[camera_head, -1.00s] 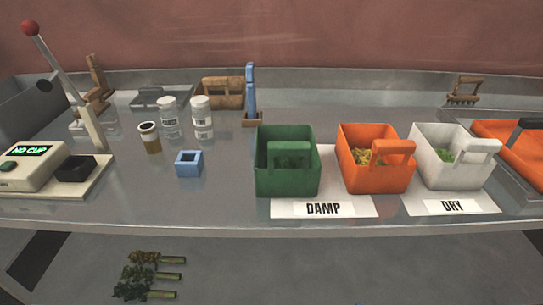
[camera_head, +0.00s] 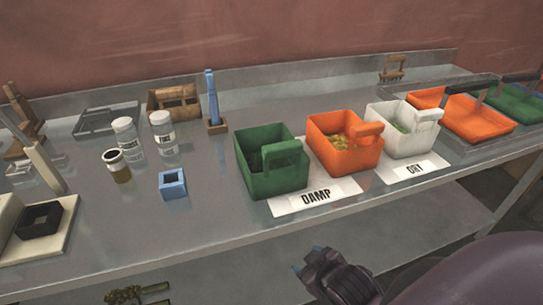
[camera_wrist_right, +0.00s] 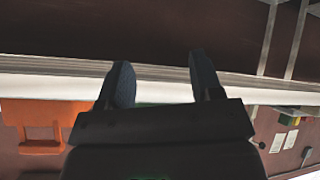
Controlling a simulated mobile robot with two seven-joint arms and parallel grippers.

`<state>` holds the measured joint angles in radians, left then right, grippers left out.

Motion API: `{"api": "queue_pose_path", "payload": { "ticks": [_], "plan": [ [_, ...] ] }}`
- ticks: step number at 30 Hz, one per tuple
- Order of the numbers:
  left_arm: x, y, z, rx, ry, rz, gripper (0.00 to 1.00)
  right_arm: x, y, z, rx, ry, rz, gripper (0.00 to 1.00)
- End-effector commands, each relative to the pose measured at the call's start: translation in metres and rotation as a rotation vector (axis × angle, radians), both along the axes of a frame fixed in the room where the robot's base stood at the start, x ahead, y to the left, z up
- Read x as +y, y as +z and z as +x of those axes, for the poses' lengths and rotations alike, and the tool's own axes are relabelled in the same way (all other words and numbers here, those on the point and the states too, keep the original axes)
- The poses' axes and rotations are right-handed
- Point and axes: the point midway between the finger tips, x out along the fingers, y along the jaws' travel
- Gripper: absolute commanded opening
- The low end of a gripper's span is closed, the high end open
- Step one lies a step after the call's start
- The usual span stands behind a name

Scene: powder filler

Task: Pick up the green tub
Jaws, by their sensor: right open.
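The green tub (camera_head: 282,182) stands upright on the metal bench in the head view, at the left end of the DAMP label (camera_head: 316,196). It has a handle on its front side and dark green stuff inside. My right gripper (camera_head: 308,262) is below and in front of the bench edge, apart from the tub. In the right wrist view the two fingers of the right gripper (camera_wrist_right: 163,82) are spread with nothing between them. My left gripper is not in view.
An orange tub (camera_head: 335,161) and a white tub (camera_head: 392,141) stand to the right of the green one. A blue square holder (camera_head: 173,185), two white-lidded jars and a brown jar (camera_head: 118,168) are to the left. The bench's front edge (camera_head: 200,248) lies between gripper and tub.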

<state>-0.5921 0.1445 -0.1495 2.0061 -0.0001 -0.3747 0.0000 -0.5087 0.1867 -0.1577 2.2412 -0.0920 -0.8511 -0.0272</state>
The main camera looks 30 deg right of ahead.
Motion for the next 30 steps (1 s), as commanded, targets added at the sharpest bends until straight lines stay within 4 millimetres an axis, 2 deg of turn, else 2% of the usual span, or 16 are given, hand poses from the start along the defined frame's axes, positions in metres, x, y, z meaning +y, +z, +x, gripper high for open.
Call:
{"api": "queue_pose_path", "payload": {
  "ticks": [1, 11, 16, 20, 21, 24, 27, 30],
  "plan": [
    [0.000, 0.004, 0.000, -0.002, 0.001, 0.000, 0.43, -0.001, 0.015, 0.010, -0.036, 0.021, -0.035, 0.60],
    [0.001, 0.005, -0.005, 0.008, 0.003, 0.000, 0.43, 0.005, 0.087, 0.071, -0.313, 0.177, -0.270, 0.60],
    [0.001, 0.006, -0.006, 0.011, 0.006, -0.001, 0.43, 0.020, 0.143, 0.106, -0.544, 0.307, -0.445, 0.60],
    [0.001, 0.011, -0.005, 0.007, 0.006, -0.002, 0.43, 0.048, 0.206, 0.134, -0.821, 0.474, -0.659, 0.60],
    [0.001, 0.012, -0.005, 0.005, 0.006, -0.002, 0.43, 0.060, 0.227, 0.139, -0.918, 0.537, -0.739, 0.60],
    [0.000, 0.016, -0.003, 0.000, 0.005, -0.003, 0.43, 0.091, 0.270, 0.145, -1.151, 0.701, -0.938, 0.60],
    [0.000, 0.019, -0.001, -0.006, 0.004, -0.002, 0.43, 0.121, 0.300, 0.142, -1.363, 0.876, -1.134, 0.60],
    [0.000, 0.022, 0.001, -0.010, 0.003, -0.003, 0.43, 0.146, 0.314, 0.134, -1.549, 1.065, -1.323, 0.60]
  ]
}}
